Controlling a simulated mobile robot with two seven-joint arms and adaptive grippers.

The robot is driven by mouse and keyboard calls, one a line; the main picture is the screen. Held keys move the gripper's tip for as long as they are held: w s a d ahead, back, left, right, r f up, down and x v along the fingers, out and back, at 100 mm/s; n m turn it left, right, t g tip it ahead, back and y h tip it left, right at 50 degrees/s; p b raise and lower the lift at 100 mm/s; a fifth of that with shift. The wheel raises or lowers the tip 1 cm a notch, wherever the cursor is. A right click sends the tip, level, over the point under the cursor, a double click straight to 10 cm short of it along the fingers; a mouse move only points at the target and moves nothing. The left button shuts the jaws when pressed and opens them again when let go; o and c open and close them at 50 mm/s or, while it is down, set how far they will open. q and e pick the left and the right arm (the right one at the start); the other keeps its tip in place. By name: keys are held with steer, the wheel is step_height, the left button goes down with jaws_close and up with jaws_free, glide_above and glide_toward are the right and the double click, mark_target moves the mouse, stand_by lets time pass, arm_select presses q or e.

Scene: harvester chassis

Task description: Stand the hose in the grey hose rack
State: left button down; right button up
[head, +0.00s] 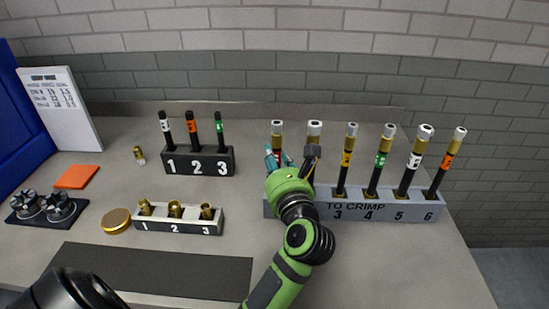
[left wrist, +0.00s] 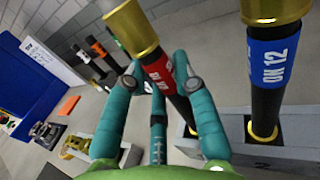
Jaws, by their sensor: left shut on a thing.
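The grey hose rack (head: 390,207), marked TO CRIMP with numbered slots, stands at the right of the bench. My left gripper (head: 275,160) is at its left end. In the left wrist view its teal fingers (left wrist: 168,85) are shut around a black hose with a red label (left wrist: 158,72) and a brass end. The hose's top also shows in the head view (head: 277,126). It is close to upright; its lower end is at the rack's left end, and I cannot tell whether it is seated. A blue-labelled hose (left wrist: 270,65) stands beside it. My right gripper is not in view.
Several other hoses (head: 380,160) stand in the rack's right slots. A black rack (head: 185,163) with three hoses and a tray of brass fittings (head: 178,225) are to the left. A dark mat (head: 150,272) lies in front. A brick wall is behind.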

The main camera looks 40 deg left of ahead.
arm_select(q)
steer(key=c, duration=0.9)
jaws_free()
steer(key=v, duration=0.7)
steer(key=shift+s+d, duration=0.2)
steer(key=shift+s, duration=0.05)
